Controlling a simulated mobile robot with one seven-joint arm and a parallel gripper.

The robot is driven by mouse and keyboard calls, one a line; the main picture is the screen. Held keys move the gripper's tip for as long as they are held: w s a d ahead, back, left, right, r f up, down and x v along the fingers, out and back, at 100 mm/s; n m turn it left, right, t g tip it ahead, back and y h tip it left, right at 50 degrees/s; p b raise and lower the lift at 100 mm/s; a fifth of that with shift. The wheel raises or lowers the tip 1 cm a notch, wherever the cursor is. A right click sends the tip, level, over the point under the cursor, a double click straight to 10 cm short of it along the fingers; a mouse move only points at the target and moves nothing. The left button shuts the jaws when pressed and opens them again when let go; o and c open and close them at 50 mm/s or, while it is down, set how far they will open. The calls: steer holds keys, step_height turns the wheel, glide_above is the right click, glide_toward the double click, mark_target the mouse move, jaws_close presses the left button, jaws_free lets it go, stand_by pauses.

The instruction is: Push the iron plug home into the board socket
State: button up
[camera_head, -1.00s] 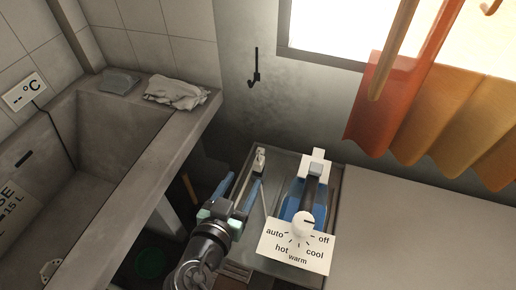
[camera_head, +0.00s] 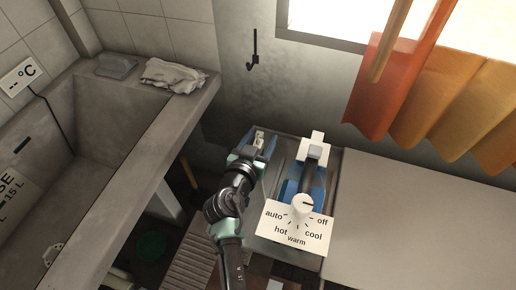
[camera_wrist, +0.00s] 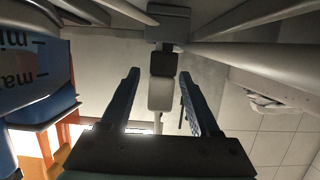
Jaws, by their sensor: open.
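My gripper (camera_head: 257,146) is open, with its two blue fingers around a small pale fitting (camera_head: 260,135) at the back left of the metal board (camera_head: 282,150). In the wrist view, the open fingers of my gripper (camera_wrist: 165,92) stand either side of a light grey block (camera_wrist: 160,95), with gaps on both sides. A dark block (camera_wrist: 164,62) and a grey housing (camera_wrist: 168,24) line up beyond it. These look like the plug and socket, but I cannot tell which part is which or how far the plug is in.
The blue iron (camera_head: 318,178) stands right of my gripper; its tank (camera_wrist: 35,70) is close in the wrist view. A dial card (camera_head: 296,228) is in front. The concrete washtub (camera_head: 150,150) is left, a bare worktop (camera_head: 410,215) right, orange curtain (camera_head: 385,90) above.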

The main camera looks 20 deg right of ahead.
steer(key=shift+w+d+f, duration=0.1)
steer(key=shift+w+d, duration=0.1)
steer(key=shift+w, duration=0.1)
jaws_close()
